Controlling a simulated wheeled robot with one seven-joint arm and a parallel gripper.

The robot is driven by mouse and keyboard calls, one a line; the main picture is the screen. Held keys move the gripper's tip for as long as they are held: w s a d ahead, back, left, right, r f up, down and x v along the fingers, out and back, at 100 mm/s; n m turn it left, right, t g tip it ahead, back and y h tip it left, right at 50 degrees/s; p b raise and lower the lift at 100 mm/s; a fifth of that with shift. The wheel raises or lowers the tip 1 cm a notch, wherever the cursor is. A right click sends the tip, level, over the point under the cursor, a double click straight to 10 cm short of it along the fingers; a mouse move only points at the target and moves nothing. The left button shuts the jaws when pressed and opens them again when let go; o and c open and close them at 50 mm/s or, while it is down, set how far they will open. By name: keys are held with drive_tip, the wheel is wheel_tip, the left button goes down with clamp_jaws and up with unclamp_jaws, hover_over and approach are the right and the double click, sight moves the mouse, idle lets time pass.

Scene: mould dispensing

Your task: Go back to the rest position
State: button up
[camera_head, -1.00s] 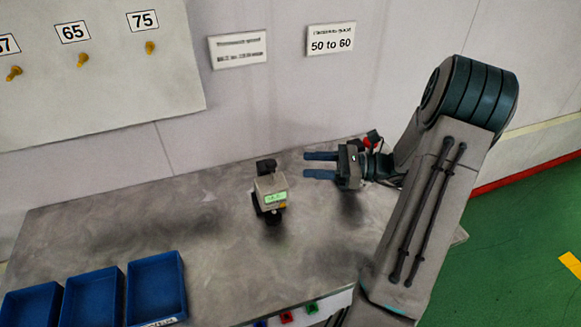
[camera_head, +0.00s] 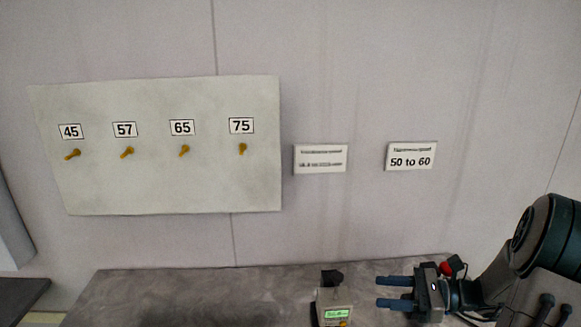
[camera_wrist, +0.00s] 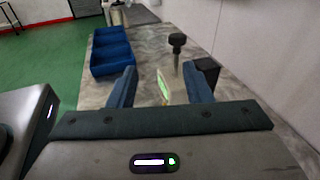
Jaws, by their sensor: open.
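My gripper (camera_head: 395,292) is at the lower right of the head view, above the grey table (camera_head: 200,290). Its two blue fingers point left, are apart and hold nothing. A small device with a lit green display (camera_head: 335,313) stands on the table just left of the fingertips, apart from them. In the wrist view the fingers (camera_wrist: 163,88) frame the same device (camera_wrist: 164,87), which stands beyond them with a dark knob on a post (camera_wrist: 177,42) behind it.
Blue bins (camera_wrist: 112,48) stand on the table beyond the device. A wall board (camera_head: 155,180) carries yellow pegs under labels 45, 57, 65 and 75. A sign (camera_head: 411,156) reads 50 to 60; another sign (camera_head: 320,159) is too blurred to read. Green floor (camera_wrist: 50,50) lies left of the table.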

drive_tip(key=s+a+r+n+g+h, duration=0.1)
drive_tip(key=s+a+n+g+h, duration=0.6)
drive_tip(key=a+n, duration=0.25)
drive_tip(key=s+r+n+t+h, duration=0.4)
drive_tip(key=s+n+h, duration=0.4)
drive_tip(key=n, duration=0.3)
drive_tip(key=shift+a+t+h, duration=0.45)
drive_tip(key=shift+t+h, duration=0.05)
drive_tip(key=shift+t, duration=0.3)
